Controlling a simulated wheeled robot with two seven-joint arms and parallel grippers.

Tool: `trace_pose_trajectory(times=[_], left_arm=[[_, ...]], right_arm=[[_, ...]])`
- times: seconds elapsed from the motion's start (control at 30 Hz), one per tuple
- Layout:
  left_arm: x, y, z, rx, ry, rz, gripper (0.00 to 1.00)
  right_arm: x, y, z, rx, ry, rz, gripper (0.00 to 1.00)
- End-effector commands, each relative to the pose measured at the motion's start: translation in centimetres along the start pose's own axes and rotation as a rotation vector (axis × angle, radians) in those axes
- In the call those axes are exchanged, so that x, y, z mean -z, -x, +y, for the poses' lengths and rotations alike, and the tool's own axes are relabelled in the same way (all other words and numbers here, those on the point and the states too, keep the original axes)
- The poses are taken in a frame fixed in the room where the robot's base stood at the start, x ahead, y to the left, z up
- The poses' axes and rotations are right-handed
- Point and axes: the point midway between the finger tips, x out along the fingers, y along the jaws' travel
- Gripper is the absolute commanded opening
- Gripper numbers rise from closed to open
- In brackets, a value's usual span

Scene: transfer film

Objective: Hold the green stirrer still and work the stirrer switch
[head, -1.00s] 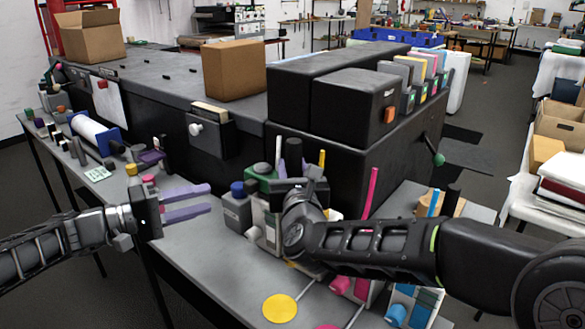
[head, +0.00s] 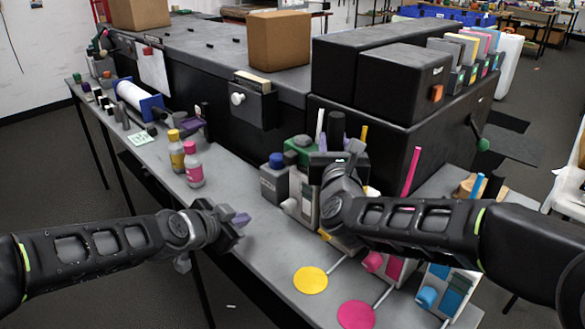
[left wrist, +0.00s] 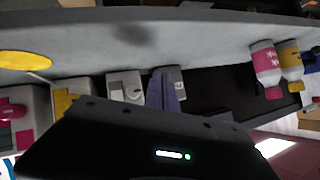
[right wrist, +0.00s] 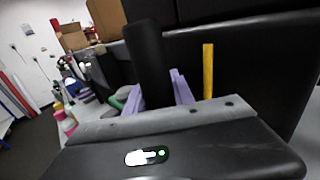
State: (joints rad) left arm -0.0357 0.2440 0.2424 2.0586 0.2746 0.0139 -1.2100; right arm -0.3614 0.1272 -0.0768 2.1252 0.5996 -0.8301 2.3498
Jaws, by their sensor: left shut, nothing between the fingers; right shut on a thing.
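The green stirrer (head: 299,146) stands on the bench, partly hidden behind my right gripper. My right gripper (right wrist: 155,88) is shut on a black upright cylinder (right wrist: 145,50), with a purple finger on each side of it; green shows just behind it in the right wrist view. How the cylinder joins the stirrer is hidden. My left gripper (head: 240,220) is shut and empty, left of the stirrer and apart from it. Its purple fingers (left wrist: 163,90) lie together in the left wrist view, beside a light grey unit (left wrist: 125,87). I cannot make out the stirrer switch clearly.
A grey box with a blue cap (head: 274,182) stands left of the stirrer. A yellow bottle (head: 176,151) and a pink bottle (head: 193,165) stand farther left. Yellow (head: 310,280) and pink (head: 356,314) discs lie in front. A black machine (head: 375,125) rises behind.

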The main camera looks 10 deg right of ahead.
Motion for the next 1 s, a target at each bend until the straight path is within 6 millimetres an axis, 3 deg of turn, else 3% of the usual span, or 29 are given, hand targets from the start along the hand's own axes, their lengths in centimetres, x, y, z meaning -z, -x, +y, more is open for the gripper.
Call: trace_pose_trajectory(times=[0.1,0.2,0.4,0.57,1.0], left_arm=[[3.3,2.2,0.9,0.162,-0.434,0.105,0.00],[6.7,4.5,2.5,0.278,-0.729,0.215,0.00],[10.9,8.1,6.1,0.423,-1.056,0.387,0.00],[11.8,9.1,7.1,0.457,-1.122,0.430,0.00],[12.2,8.5,7.0,0.455,-1.118,0.429,0.00]], right_arm=[[0.0,0.0,0.0,0.000,0.000,0.000,0.00],[0.0,0.0,0.0,0.000,0.000,0.000,0.00],[0.0,0.0,0.0,0.000,0.000,-0.001,0.00],[0.0,0.0,0.0,0.000,0.000,-0.001,0.00],[-0.1,0.0,0.0,0.000,0.000,-0.001,0.00]])
